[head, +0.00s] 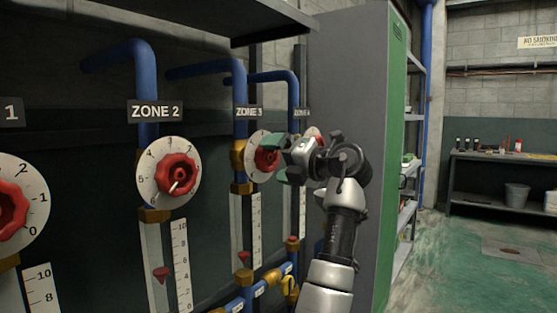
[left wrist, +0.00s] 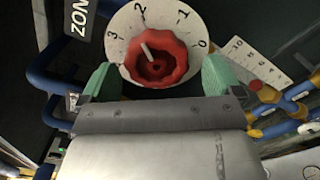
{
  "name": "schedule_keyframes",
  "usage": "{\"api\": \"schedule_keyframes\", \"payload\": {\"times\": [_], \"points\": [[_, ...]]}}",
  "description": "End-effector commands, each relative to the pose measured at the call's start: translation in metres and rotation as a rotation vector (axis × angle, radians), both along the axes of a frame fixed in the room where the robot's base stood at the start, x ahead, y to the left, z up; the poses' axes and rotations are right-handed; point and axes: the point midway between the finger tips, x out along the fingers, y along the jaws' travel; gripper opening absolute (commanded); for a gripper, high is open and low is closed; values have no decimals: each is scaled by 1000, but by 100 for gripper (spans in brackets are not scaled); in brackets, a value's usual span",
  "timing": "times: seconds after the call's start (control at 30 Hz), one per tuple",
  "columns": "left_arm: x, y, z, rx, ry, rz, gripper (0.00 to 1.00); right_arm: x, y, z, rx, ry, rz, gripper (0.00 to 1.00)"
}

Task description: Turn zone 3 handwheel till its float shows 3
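The zone 3 handwheel (head: 266,157) is red, on a round white dial (head: 251,165) under the ZONE 3 label (head: 249,112). In the left wrist view the handwheel (left wrist: 160,62) fills the middle; its white pointer points near the 2. My left gripper (head: 281,159) is at this wheel. Its green fingers (left wrist: 160,78) stand on either side of the wheel, spread wide, with little space between them and the rim; contact is hard to judge. The zone 3 float (head: 243,258) is red and low beside its white scale (head: 256,225); its reading is too small to tell. My right gripper is not in view.
The zone 2 wheel (head: 178,174) and zone 1 wheel (head: 10,205) are to the left. The zone 4 dial is partly hidden behind my gripper. A grey-and-green cabinet (head: 350,80) stands close on the right. Open floor (head: 430,260) lies beyond it.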

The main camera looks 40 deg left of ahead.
Motion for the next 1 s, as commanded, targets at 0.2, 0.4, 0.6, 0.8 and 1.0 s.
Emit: {"api": "schedule_keyframes", "payload": {"times": [0.2,0.4,0.6,0.8,1.0], "points": [[0,-5,2,3,-2,-1,94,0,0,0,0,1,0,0],[3,-28,2,3,-2,-2,94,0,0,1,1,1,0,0],[5,-52,2,3,-2,-2,94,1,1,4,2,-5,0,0],[7,-68,2,3,-3,-1,94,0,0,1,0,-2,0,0],[7,-69,2,3,-3,1,94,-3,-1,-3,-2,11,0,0]]}}
